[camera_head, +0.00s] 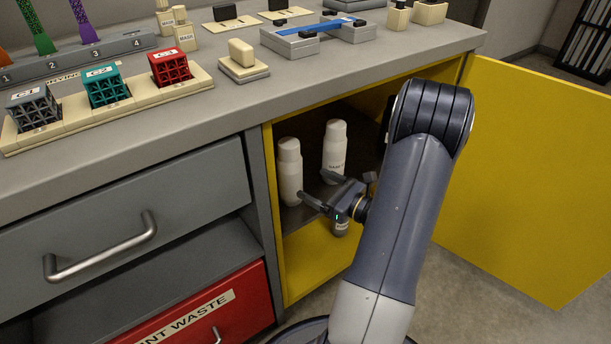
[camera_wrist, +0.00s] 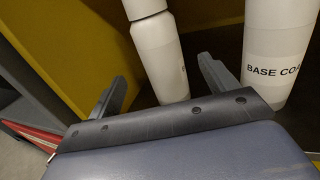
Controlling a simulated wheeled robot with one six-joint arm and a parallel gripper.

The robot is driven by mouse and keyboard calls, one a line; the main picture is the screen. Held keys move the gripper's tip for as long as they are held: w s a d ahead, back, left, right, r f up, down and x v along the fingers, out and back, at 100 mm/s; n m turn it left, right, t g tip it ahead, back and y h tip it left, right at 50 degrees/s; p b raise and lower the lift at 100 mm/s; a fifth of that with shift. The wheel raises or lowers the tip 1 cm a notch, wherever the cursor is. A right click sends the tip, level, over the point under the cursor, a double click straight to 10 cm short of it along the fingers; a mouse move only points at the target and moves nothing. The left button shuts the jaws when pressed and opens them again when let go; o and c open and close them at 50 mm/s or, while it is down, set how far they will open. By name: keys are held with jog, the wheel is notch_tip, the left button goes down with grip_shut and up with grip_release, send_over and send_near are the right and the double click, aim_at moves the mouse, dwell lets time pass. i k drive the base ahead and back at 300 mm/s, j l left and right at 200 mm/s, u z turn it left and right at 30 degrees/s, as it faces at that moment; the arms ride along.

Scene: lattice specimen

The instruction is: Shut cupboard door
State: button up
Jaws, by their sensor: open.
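The yellow cupboard door (camera_head: 535,180) stands wide open to the right of the cupboard. The yellow cupboard (camera_head: 325,255) is under the grey counter, and its inside shows. My gripper (camera_head: 312,186) is open at the cupboard's opening, in front of two white bottles. The left bottle (camera_head: 290,172) is close to the fingertips; whether they touch it cannot be told. The other bottle (camera_head: 335,148) stands behind and to the right. In the wrist view my open fingers (camera_wrist: 165,85) point toward a white bottle (camera_wrist: 158,55), with a bottle labelled "BASE CO…" (camera_wrist: 275,50) at the right. My arm hides the door's hinge side in part.
The counter (camera_head: 225,110) above holds a rack with grey, teal and red lattice cubes (camera_head: 105,87) and other small items. A grey drawer (camera_head: 120,235) and a red waste drawer (camera_head: 205,312) are at the left. Floor (camera_head: 480,290) shows below the door.

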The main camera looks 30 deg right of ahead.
aim_at(527, 201)
jog(key=z, duration=2.65)
